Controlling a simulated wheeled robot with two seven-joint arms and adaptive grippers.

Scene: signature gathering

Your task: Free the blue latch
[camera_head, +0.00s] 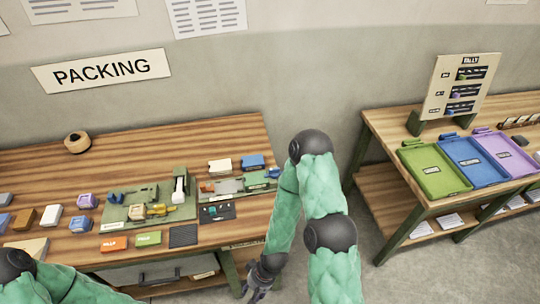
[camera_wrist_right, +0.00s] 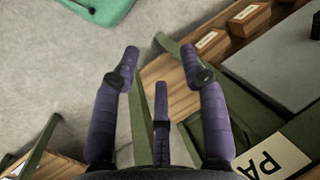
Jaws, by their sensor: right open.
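On the packing table, a grey-green fixture (camera_head: 237,186) has a small blue part (camera_head: 273,173) at its right end. It may be the blue latch, but it is too small to tell. A larger green fixture (camera_head: 115,213) to its left carries a white upright piece and small yellow and blue parts. My right gripper (camera_head: 257,284) hangs low beside the table's front right corner, apart from both fixtures. In the right wrist view it (camera_wrist_right: 160,68) is open, with nothing between its fingers. Only part of my left arm shows at the bottom left; its gripper is out of view.
The packing table (camera_head: 190,130) is bare along its back, except for a round wooden object (camera_head: 77,142). Several small blocks lie at its left. A second table (camera_head: 385,125) at the right bears green (camera_head: 432,192), blue and purple trays. Floor separates the tables.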

